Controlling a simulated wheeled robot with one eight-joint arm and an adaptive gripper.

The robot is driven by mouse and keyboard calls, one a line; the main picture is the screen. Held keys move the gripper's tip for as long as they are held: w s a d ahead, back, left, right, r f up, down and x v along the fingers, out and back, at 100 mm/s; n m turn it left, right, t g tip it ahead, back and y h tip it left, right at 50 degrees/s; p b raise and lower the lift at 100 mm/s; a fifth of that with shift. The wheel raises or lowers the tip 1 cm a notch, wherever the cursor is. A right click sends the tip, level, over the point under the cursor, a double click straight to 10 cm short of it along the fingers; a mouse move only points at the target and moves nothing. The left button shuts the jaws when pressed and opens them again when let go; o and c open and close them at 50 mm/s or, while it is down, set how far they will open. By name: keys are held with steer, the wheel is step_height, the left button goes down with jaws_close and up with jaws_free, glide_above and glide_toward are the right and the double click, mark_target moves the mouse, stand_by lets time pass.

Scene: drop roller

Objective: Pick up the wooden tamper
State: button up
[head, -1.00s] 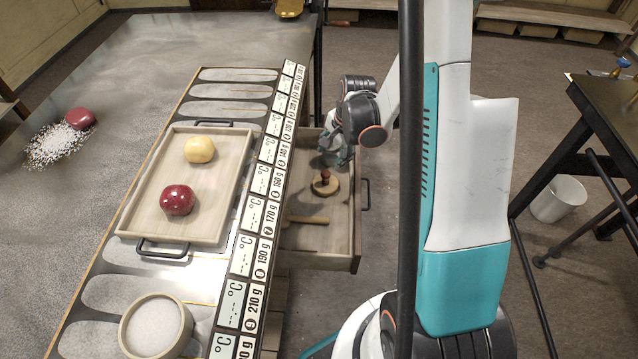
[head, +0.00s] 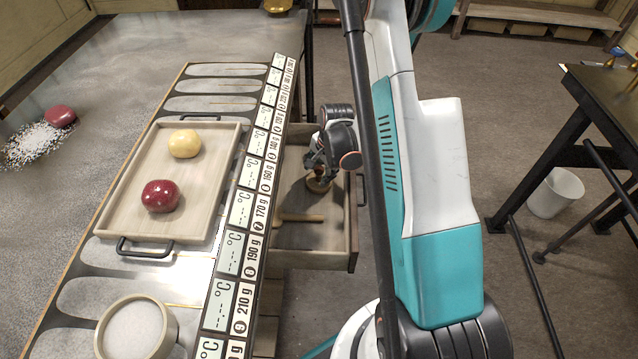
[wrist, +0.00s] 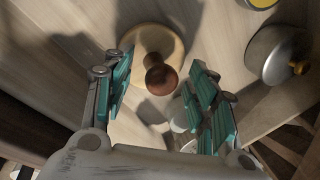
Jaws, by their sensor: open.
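The wooden tamper (wrist: 160,75) stands upright in the open drawer, with a dark brown knob on top of a pale round wooden base. In the head view the tamper (head: 318,184) shows only in part under my gripper. My gripper (wrist: 160,92) is open, and its teal-padded fingers are on either side of the tamper's knob in the wrist view. I cannot tell whether either finger touches it. In the head view my gripper (head: 317,163) points down into the drawer.
The open drawer (head: 352,245) also holds a pale wooden-handled tool (head: 300,218). A metal lidded item (wrist: 275,55) lies right of the tamper in the wrist view. The counter above carries a tray (head: 112,215) with a yellow and a red round object, and a white-filled bowl (head: 110,335).

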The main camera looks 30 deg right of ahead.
mark_target(319, 169)
steer(key=shift+w+f, duration=0.1)
steer(key=shift+f, duration=0.3)
steer(key=shift+r, duration=0.1)
jaws_close()
step_height(319, 169, up, 20)
steer(key=p, duration=0.7)
